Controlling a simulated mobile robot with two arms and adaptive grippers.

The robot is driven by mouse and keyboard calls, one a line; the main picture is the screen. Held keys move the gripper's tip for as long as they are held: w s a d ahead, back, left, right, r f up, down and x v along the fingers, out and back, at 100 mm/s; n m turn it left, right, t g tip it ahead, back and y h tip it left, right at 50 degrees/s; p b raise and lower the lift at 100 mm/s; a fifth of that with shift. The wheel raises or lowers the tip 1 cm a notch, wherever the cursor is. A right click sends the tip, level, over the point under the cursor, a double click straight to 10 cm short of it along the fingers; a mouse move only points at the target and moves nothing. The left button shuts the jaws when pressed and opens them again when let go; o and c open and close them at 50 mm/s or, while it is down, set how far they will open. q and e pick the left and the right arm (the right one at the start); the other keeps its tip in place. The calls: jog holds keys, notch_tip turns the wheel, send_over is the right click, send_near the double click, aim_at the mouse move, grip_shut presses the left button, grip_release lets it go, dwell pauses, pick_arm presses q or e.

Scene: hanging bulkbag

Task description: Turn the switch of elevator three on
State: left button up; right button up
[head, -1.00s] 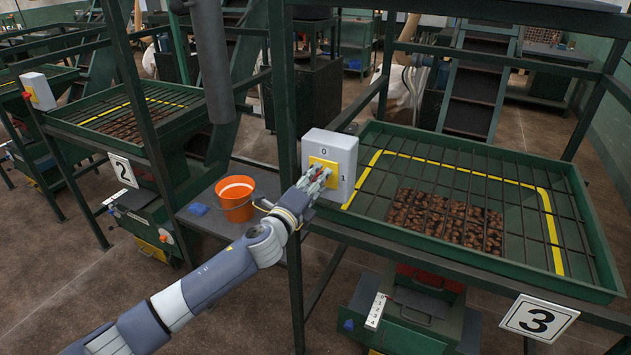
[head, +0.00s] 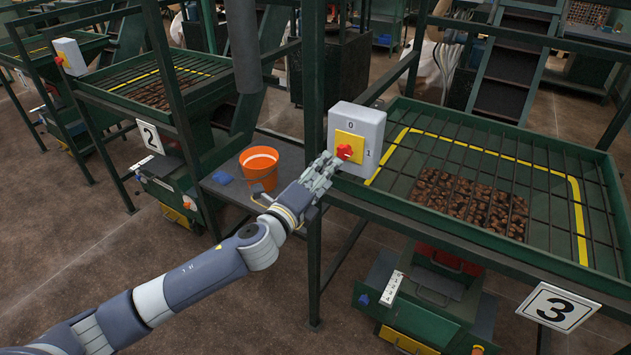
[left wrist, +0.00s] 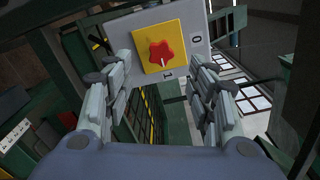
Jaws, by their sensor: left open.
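The switch box (head: 371,122) of elevator three is a grey box on a green post, with a yellow plate and a red star-shaped knob (head: 345,151). A 0 is marked above the plate and a 1 to its right. In the left wrist view the red knob (left wrist: 160,50) shows a small white mark on the side towards the 1. My left gripper (head: 325,167) is open and empty, just in front of and below the knob. In the left wrist view its fingers (left wrist: 158,88) stand apart on either side of the knob, seemingly short of it.
The sign with a 3 (head: 558,307) hangs on the green grated tray (head: 478,155) at the right, with brown pieces inside. An orange bucket (head: 259,172) stands on a dark ledge near my left forearm. The sign with a 2 (head: 150,138) marks the neighbouring elevator.

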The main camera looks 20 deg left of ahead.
pick_arm(q)
jog(key=v, duration=0.3)
jog(key=shift+s, duration=0.2)
